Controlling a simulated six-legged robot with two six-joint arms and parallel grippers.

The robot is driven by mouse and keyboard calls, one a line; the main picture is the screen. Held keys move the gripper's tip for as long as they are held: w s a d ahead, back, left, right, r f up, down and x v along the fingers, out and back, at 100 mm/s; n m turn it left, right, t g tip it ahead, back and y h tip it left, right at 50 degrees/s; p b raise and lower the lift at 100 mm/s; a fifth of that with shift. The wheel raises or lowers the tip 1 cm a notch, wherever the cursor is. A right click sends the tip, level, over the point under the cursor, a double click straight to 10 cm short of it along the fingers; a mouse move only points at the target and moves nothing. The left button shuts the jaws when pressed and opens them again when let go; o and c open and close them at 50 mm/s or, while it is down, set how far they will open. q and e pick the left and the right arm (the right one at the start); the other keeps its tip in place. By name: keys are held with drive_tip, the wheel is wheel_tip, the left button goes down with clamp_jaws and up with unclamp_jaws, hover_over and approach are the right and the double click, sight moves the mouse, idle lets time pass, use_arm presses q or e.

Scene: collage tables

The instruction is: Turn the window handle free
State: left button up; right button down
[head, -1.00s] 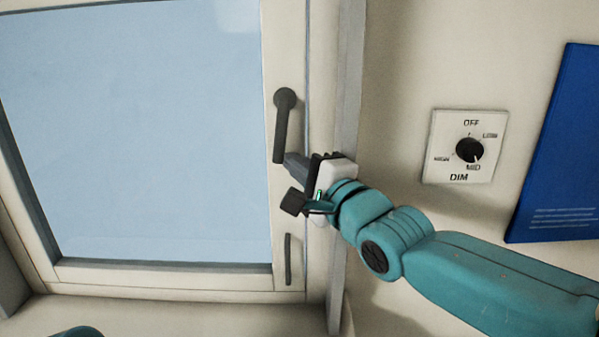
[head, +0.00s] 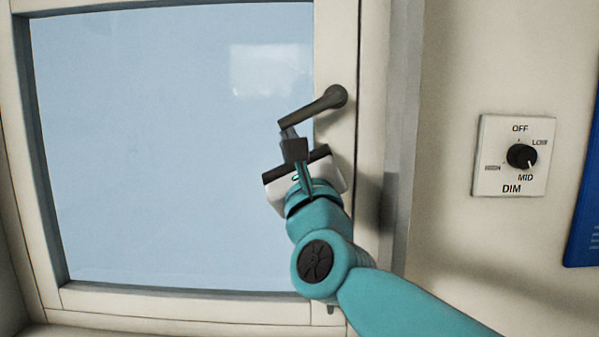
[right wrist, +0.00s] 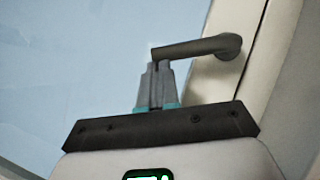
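The dark grey window handle (head: 312,107) is on the right side of the window frame. Its pivot is at the upper right, and its lever slants down to the left over the edge of the pane. In the right wrist view the lever (right wrist: 196,47) runs almost level across the fingertips. My right gripper (head: 289,132) is at the lever's free end, on its lower side, and appears to touch it. Its fingers (right wrist: 160,68) are close together and do not straddle the lever. My left gripper is out of view.
The closed-looking window's frame (head: 338,50) surrounds a pale blue pane (head: 160,150). On the wall to the right are a dimmer plate (head: 500,180) with a black knob and the edge of a blue panel (head: 585,215).

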sight(280, 123)
drive_tip(key=r+m+h, duration=0.1)
drive_tip(key=m, duration=0.1)
drive_tip(key=a+m+t+h, duration=0.1)
drive_tip(key=m+h, duration=0.1)
drive_tip(key=r+m+h, duration=0.1)
drive_tip(key=m, duration=0.2)
drive_tip(key=shift+a+r+t+h, duration=0.35)
drive_tip(key=shift+a+t+h, duration=0.05)
drive_tip(key=shift+r+m+h, duration=0.25)
drive_tip(key=shift+m+h, duration=0.05)
drive_tip(key=shift+m, duration=0.1)
drive_tip(key=shift+a+r+p, duration=0.15)
drive_tip(key=shift+r+p, duration=0.15)
drive_tip(key=shift+r, duration=0.25)
drive_tip(key=shift+f, duration=0.1)
